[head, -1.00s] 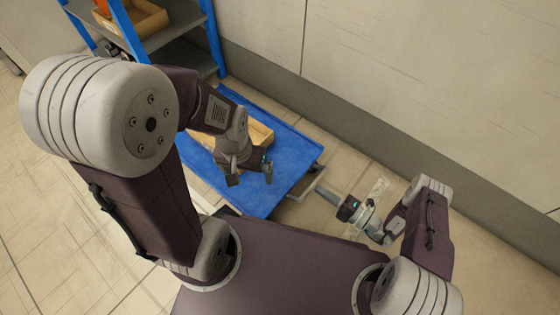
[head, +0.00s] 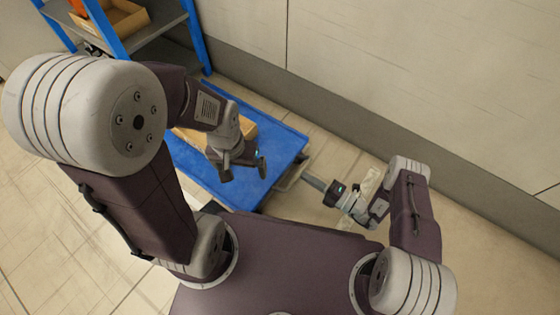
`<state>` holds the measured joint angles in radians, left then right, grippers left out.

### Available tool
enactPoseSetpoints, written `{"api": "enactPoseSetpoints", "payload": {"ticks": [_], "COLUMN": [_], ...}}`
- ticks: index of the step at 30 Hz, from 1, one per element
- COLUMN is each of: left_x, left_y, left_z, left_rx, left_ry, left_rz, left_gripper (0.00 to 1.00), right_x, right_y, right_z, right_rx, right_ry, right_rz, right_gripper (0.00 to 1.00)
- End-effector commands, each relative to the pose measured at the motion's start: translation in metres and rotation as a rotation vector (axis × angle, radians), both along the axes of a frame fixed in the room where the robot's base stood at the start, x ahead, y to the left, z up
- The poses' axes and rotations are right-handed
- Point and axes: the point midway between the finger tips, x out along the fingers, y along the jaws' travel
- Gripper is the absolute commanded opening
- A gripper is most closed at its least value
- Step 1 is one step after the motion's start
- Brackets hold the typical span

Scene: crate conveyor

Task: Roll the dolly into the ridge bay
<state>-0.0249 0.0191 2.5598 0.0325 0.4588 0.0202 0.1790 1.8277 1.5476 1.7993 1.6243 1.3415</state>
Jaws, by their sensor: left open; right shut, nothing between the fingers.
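The dolly (head: 284,150) is a low blue platform in the middle of the head view, beside the wall. An open tan box (head: 246,128) sits on it, partly hidden by my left arm. My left gripper (head: 244,173) is open above the dolly and appears empty. My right gripper (head: 310,181) is shut, with its tip close to a grey metal part (head: 290,177) at the dolly's right edge; I cannot tell whether they touch. I cannot clearly make out the ridge bay.
A blue-framed shelf (head: 160,47) with grey boards stands at the upper left, holding a tan tray (head: 118,20). The wall (head: 400,70) runs along the back and right. A pale strip (head: 371,182) lies behind my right wrist. Tiled floor is open at lower left.

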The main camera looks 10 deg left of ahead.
Motion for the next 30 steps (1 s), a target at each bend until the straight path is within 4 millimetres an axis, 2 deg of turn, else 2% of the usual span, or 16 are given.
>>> {"api": "enactPoseSetpoints", "payload": {"ticks": [30], "left_x": [0.0], "left_y": [0.0], "left_z": [-0.008], "left_rx": [0.0], "left_ry": [0.0], "left_rz": [0.0], "left_gripper": [0.99], "right_x": [0.013], "right_y": [0.033], "right_z": [-0.001], "right_rx": [0.0], "right_ry": [0.001], "right_rz": [0.003], "right_gripper": [0.0]}}
